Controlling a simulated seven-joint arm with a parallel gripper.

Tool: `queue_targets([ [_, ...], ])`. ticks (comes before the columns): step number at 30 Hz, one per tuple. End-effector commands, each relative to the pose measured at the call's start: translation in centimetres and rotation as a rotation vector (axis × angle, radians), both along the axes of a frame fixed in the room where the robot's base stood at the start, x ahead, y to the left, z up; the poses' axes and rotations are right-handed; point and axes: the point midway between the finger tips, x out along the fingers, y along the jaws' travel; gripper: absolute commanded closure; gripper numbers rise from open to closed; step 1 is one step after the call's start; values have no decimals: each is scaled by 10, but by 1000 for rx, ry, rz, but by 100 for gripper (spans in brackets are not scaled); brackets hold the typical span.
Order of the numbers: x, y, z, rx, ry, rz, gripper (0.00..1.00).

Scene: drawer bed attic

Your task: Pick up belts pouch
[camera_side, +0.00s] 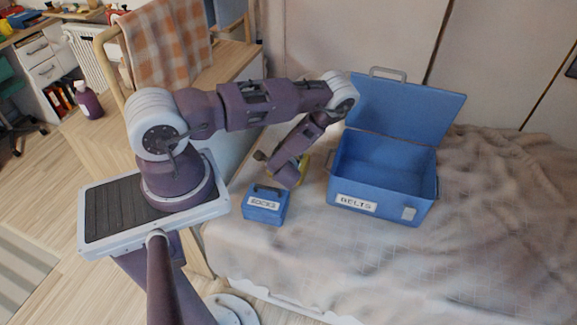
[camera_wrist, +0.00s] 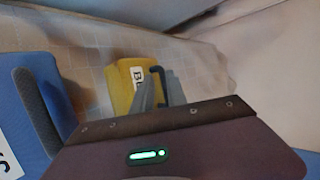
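A yellow pouch (camera_wrist: 125,88) with a white label and a dark handle shows in the wrist view. Only the first letters of the label show, seemingly "BU", and the rest is hidden. In the side view the yellow pouch (camera_side: 302,170) is mostly behind my gripper (camera_side: 276,166). In the wrist view the two grey fingers of my gripper (camera_wrist: 160,92) are at its handle, with a narrow gap between them. I cannot tell whether they grip it. No pouch reads BELTS; that label is on a blue box (camera_side: 380,205) to the right, its lid open.
A blue pouch (camera_side: 265,205) labelled SOCKS stands just in front of my gripper; it also fills the left of the wrist view (camera_wrist: 35,95). All stand on a rumpled beige bed cover (camera_side: 340,255). The cover is clear in front and at right. The box looks empty inside.

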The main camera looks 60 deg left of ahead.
Motion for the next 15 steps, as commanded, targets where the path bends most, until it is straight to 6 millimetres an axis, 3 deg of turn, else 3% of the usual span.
queue_targets([
  [9,21,42,-28,-4,-4,6,82],
  [15,24,48,-32,-5,-2,2,82],
])
